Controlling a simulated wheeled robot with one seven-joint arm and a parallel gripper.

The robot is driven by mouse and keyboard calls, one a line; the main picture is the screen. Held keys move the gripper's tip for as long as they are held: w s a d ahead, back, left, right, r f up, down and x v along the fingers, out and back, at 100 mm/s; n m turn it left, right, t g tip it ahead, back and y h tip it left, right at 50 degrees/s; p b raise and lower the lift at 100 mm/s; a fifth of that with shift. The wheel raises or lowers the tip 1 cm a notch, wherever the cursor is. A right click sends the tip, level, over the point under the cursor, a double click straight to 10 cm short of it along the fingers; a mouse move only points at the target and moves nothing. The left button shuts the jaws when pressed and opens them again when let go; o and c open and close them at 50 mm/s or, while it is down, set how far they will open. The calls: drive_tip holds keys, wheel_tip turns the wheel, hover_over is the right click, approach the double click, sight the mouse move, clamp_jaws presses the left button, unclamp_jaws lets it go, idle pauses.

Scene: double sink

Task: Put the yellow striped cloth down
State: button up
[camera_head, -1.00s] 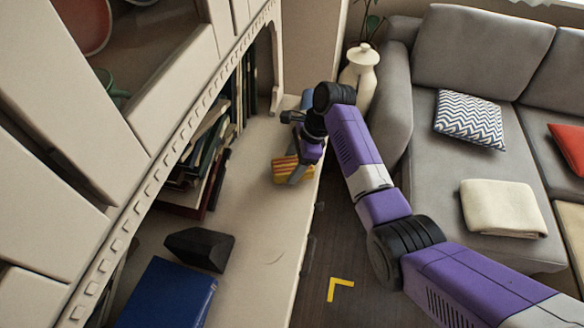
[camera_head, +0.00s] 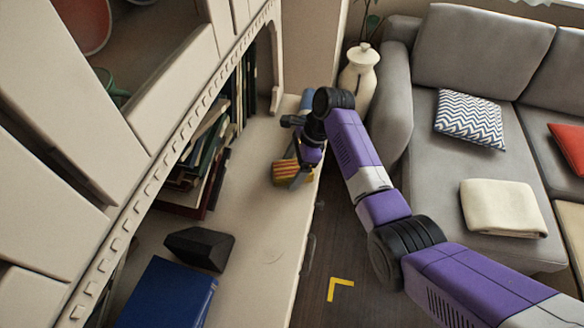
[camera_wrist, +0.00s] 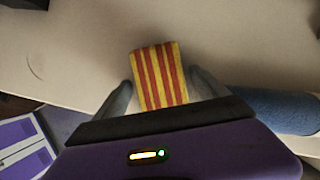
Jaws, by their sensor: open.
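The yellow cloth with red stripes (camera_head: 286,173) is on the cream shelf top (camera_head: 245,220), near its right edge. It also shows in the wrist view (camera_wrist: 160,76), between the two grey fingers of my gripper (camera_wrist: 162,95). The fingers are open, with a gap visible at each side of the cloth. In the head view my gripper (camera_head: 297,172) is at the cloth, pointing down, and partly covers its right side. I cannot tell from these views whether the cloth's underside is fully in contact with the shelf.
A blue rolled or cylindrical thing (camera_wrist: 275,108) lies close to my gripper's right in the wrist view. Books (camera_head: 197,160) stand to the left on the shelf. A black block (camera_head: 199,248) and a blue book (camera_head: 167,295) lie nearer. A white vase (camera_head: 359,78) stands beyond the arm.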

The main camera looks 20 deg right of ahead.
drive_tip(key=v, duration=1.2)
drive_tip(key=w+d+r+n+t+h, duration=0.3)
drive_tip(key=w+d+n+t, duration=0.1)
drive_tip(key=w+n+t, duration=0.4)
drive_tip(key=s+a+r+n+t, duration=0.1)
drive_tip(key=s+n, duration=0.3)
drive_tip(key=s, duration=1.3)
drive_tip(key=s+a+n+t+h, duration=0.1)
drive_tip(key=s+a+n+t, duration=0.2)
drive_tip(key=s, duration=1.3)
drive_tip(key=s+a+r+n+t, duration=0.1)
drive_tip(key=s+a+n, duration=0.3)
drive_tip(key=s, duration=1.3)
drive_tip(key=shift+s+a+r+n+t, duration=0.25)
drive_tip(key=shift+s+r+n+t, duration=0.15)
drive_tip(key=shift+n, duration=0.5)
